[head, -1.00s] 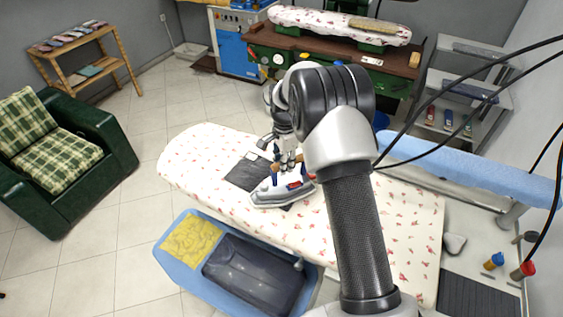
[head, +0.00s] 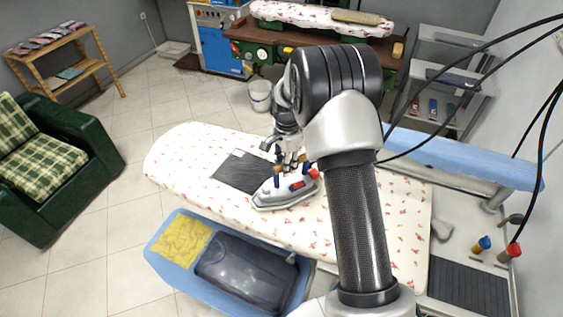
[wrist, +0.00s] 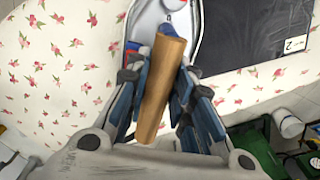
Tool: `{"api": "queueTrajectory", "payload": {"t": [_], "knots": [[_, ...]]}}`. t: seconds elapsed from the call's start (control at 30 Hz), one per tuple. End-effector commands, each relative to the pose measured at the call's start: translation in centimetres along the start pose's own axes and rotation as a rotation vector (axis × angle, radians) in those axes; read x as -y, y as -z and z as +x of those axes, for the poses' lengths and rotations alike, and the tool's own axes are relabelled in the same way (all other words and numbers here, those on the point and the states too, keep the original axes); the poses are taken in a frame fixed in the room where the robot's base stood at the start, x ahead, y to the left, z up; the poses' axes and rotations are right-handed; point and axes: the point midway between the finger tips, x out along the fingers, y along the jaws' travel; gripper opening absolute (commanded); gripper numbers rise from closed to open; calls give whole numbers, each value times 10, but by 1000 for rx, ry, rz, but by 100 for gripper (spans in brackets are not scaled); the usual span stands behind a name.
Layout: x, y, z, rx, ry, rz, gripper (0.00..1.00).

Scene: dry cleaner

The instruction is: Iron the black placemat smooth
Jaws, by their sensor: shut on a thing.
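The black placemat (head: 240,172) lies on the flower-patterned ironing board (head: 185,155). It looks flat, with faint streaks in the head view; a small white label marked 2 shows on it in the wrist view (wrist: 255,35). The grey-white iron (head: 287,194) stands sole-down at the placemat's right edge. The iron hides that edge, so I cannot tell whether it overlaps the placemat. My gripper (head: 289,164) is above the iron. In the wrist view its fingers (wrist: 160,95) are closed on both sides of the iron's wooden handle (wrist: 163,85).
A blue tub (head: 165,253) with a yellow cloth (head: 183,240) and a dark bundle (head: 245,272) sits below the board's front edge. A narrow blue board (head: 450,160) is at the right. A green armchair (head: 80,190) stands at the left. The board's left end is clear.

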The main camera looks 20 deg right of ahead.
Motion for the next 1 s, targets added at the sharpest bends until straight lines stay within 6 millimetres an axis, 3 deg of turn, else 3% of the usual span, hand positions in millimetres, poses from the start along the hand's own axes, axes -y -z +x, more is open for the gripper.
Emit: {"api": "queueTrajectory", "payload": {"t": [0.53, 1.0], "knots": [[-13, 11, -4, -3, 8, 1, 0], [-37, 26, -2, -4, 9, 1, 0]]}}
